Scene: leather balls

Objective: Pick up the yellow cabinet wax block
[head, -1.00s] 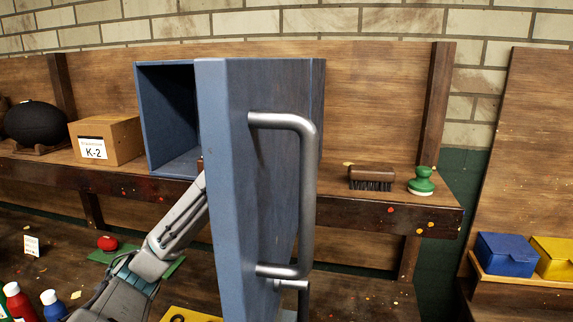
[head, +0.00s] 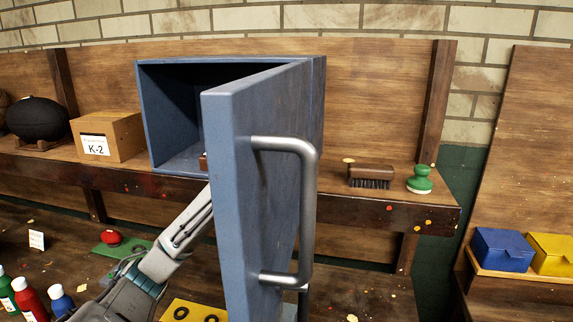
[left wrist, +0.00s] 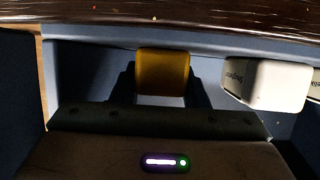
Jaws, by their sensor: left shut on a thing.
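The blue cabinet (head: 178,165) stands on the shelf with its door (head: 250,140) swung open toward me. In the left wrist view the yellow cabinet wax block (left wrist: 163,72) sits between the dark fingers of my left gripper (left wrist: 163,88), which is shut on it inside the blue-walled cabinet. In the head view my left forearm reaches up behind the door, and the door hides the gripper and the yellow block. My right gripper is not seen.
A white block (left wrist: 268,84) with lettering is beside the yellow one. The door's metal handle (head: 308,210) juts out. A K-2 box (head: 107,137) stands left of the cabinet; a brush (head: 371,175) and green-handled stamp (head: 420,179) stand right.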

